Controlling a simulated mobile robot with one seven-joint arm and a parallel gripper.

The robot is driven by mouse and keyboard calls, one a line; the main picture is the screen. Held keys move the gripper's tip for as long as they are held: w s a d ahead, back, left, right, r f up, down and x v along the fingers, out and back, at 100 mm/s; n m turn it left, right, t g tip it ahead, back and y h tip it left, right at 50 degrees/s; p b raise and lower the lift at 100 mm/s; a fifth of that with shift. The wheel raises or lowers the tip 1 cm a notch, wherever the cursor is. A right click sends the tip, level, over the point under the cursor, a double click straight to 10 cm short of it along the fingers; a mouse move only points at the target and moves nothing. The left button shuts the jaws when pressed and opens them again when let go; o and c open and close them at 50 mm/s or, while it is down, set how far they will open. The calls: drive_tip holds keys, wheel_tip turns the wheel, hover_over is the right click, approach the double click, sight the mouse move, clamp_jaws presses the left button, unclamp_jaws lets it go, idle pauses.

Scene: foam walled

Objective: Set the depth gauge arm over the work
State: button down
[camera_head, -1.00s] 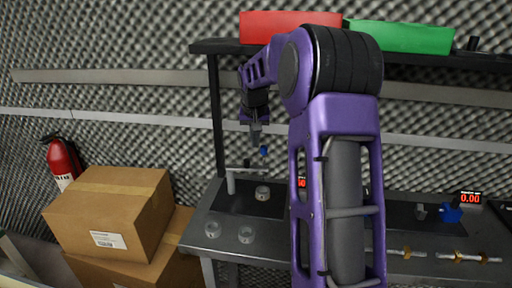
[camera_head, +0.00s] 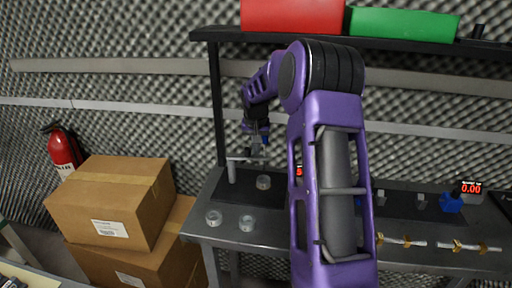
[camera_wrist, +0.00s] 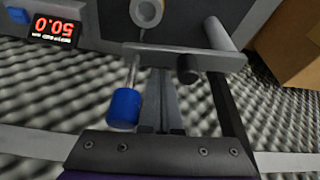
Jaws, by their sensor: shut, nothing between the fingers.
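The depth gauge has a grey upright post (camera_head: 232,172) with a short horizontal arm (camera_head: 243,158) at its top. In the wrist view the gauge arm (camera_wrist: 185,58) crosses near my fingertips, with a thin rod and blue knob (camera_wrist: 124,106) beside my fingers. A pale ring-shaped piece (camera_head: 263,182) stands on the bench by the post; it also shows in the wrist view (camera_wrist: 146,12). My gripper (camera_head: 257,152) is shut and empty, pointing down at the gauge arm. In the wrist view its fingertips (camera_wrist: 160,70) reach the arm's edge; I cannot tell whether they touch.
Two more rings (camera_head: 247,223) sit at the bench's front left. A red digital readout (camera_wrist: 54,30) is beside the gauge. Another readout (camera_head: 471,187) and a blue-ended device (camera_head: 451,203) stand right. Cardboard boxes (camera_head: 110,200) are left; a shelf (camera_head: 220,36) is overhead.

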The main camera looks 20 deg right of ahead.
drive_tip(key=shift+s+a+f+m+h+b, duration=0.1)
drive_tip(key=shift+s+a+m+h+b, duration=0.2)
drive_tip(key=shift+s+m+b, duration=0.35)
drive_tip(key=shift+m, duration=0.45)
drive_tip(key=shift+r, duration=0.2)
